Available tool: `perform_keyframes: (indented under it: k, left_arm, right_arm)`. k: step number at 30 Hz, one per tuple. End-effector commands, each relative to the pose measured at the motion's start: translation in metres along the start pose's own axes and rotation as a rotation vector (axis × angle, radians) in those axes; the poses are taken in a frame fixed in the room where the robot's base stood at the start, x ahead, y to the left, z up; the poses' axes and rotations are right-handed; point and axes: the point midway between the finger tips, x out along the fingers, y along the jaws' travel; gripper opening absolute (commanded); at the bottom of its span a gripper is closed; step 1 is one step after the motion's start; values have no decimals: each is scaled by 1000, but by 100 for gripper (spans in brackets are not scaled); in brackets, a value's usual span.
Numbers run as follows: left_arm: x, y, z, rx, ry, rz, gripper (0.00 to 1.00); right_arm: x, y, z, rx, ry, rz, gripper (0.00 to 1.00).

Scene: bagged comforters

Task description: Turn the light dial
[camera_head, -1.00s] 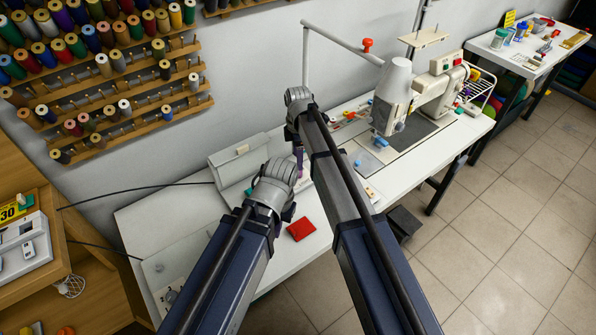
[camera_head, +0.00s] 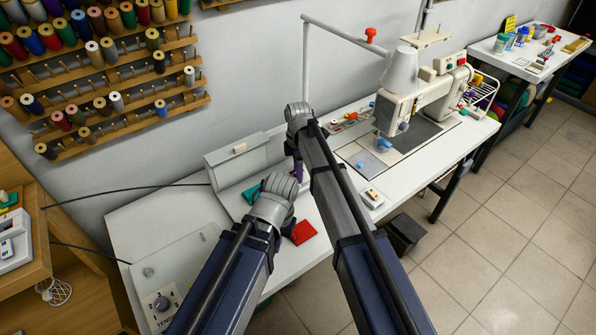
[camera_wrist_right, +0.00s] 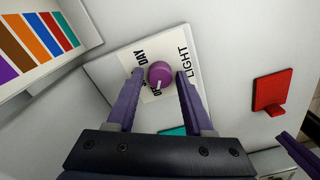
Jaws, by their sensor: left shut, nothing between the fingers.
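The light dial (camera_wrist_right: 160,73) is a round purple knob with a white mark on a white panel lettered LIGHT and DAY. A further label is partly covered. In the right wrist view my right gripper (camera_wrist_right: 158,76) is open, with one purple finger on each side of the knob. I cannot tell whether the fingers touch it. In the head view my right gripper (camera_head: 298,165) points down over the table, and the dial is hidden there. My left gripper (camera_head: 285,205) is shut and empty, lower and nearer, beside a red pad (camera_head: 303,232); its fingertips are mostly hidden.
The white table (camera_head: 150,215) carries a sewing machine (camera_head: 415,105) at right and a panel with a tension dial (camera_head: 161,303) at lower left. A small white box (camera_head: 371,198) lies right of my right arm. A colour-striped card (camera_wrist_right: 40,45) is upper left in the wrist view.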

Motion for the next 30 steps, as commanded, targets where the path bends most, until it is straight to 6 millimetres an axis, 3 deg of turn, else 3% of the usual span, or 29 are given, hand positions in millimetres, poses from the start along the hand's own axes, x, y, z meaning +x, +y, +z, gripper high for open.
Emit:
perform_keyframes:
  k: [2, 13, 30]
  left_arm:
    - [0, 0, 0, 0, 0, 0, 0]
    - [0, 0, 0, 0, 0, 0, 0]
    - [0, 0, 0, 0, 0, 0, 0]
  right_arm:
    - [0, 0, 0, 0, 0, 0, 42]
    - [0, 0, 0, 0, 0, 0, 0]
    - [0, 0, 0, 97, 0, 0, 0]
